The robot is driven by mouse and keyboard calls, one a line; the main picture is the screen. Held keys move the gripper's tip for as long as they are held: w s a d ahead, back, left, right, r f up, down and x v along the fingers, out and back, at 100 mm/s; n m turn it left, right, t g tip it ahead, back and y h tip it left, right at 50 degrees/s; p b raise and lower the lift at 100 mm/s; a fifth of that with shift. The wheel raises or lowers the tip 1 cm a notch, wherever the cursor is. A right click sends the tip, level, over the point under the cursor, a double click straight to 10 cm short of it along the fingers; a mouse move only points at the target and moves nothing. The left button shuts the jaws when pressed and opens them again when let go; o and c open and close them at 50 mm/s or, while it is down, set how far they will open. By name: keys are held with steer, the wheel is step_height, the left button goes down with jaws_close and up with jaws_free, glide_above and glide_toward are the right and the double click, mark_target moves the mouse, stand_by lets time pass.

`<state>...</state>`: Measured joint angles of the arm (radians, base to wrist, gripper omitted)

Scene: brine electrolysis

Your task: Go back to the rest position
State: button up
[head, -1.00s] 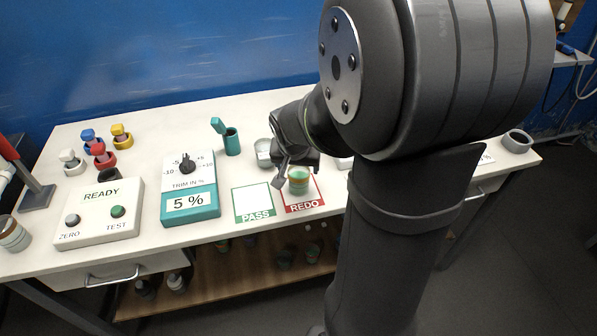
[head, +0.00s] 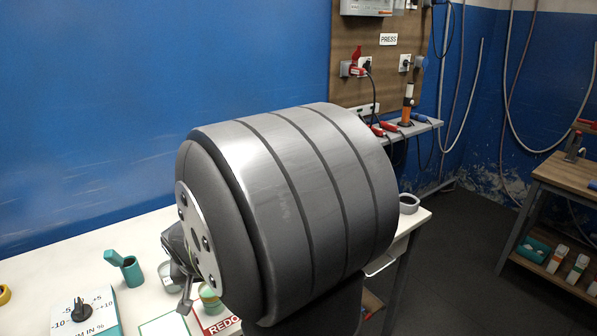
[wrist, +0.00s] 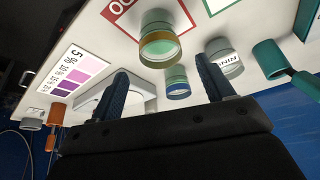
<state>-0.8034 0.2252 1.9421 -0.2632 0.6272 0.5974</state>
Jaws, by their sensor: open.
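My gripper (wrist: 163,67) is open in the wrist view, with its two dark fingers spread and nothing held between them. A jar with green contents (wrist: 160,42) stands on the red-framed REDO card (wrist: 118,10), beyond the fingertips and apart from them. In the head view the jar (head: 211,299) shows on the REDO card (head: 222,326), just right of a visible gripper finger. My large grey arm link fills the middle of the head view and hides much of the table.
A blue-banded jar (wrist: 177,82) and a RINSE cup (wrist: 226,60) stand near the fingers. A teal container (head: 130,270) and trim dial box (head: 85,312) are at left. A grey ring (head: 409,203) lies at the table's right end. A side bench (head: 565,175) stands far right.

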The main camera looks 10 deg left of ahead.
steer(key=x, duration=1)
steer(key=shift+f, duration=0.25)
steer(key=shift+r, duration=0.15)
steer(key=v, duration=1.2)
steer(key=x, duration=1.2)
steer(key=shift+f, duration=0.3)
step_height(320, 180, up, 4)
steer(key=shift+r, duration=0.1)
steer(key=shift+d+r, duration=0.1)
steer(key=shift+r, duration=0.2)
steer(key=shift+w+d+r, duration=0.1)
steer(key=shift+d+r, duration=0.05)
steer(key=shift+d, duration=0.25)
